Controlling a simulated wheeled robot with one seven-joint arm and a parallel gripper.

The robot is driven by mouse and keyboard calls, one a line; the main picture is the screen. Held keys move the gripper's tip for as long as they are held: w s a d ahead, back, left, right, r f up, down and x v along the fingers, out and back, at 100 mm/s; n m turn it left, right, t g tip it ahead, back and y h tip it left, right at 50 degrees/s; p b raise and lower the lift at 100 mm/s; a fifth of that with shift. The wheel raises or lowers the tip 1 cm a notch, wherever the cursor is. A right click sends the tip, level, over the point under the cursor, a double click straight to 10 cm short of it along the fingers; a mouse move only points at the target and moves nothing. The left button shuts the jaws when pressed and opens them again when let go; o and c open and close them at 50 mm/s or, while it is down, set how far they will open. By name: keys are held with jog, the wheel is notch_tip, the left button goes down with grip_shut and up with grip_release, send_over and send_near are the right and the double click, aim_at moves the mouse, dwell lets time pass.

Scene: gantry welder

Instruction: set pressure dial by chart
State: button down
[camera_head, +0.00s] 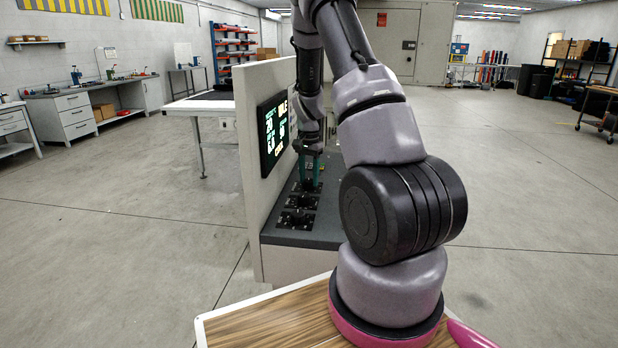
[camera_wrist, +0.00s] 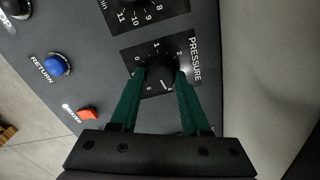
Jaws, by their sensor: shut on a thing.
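The pressure dial (camera_wrist: 158,75) is a black knob on a dark plate labelled PRESSURE, with white numbers around it. My gripper (camera_wrist: 160,74) has its two green fingers shut on the knob, one on each side. A small white mark shows at the knob's lower edge; which number it points to is unclear. In the head view my gripper (camera_head: 310,166) reaches down to the farthest dial plate on the console. The chart (camera_head: 272,134) is a black screen with green and yellow text on the upright panel, seen at a steep angle and hard to read.
Two more dial plates (camera_head: 296,219) sit nearer on the console. In the wrist view another numbered dial (camera_wrist: 138,8), a blue RETURN button (camera_wrist: 56,64) and a red switch (camera_wrist: 87,114) lie close by. The upright panel (camera_head: 252,190) stands left of the dials.

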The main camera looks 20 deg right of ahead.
aim_at(309, 180)
jog(key=shift+m, duration=0.4)
jog(key=shift+c, duration=1.8)
grip_release()
jog(key=shift+r, duration=0.1)
notch_tip(309, 180, up, 11)
jog(key=shift+f, duration=0.2)
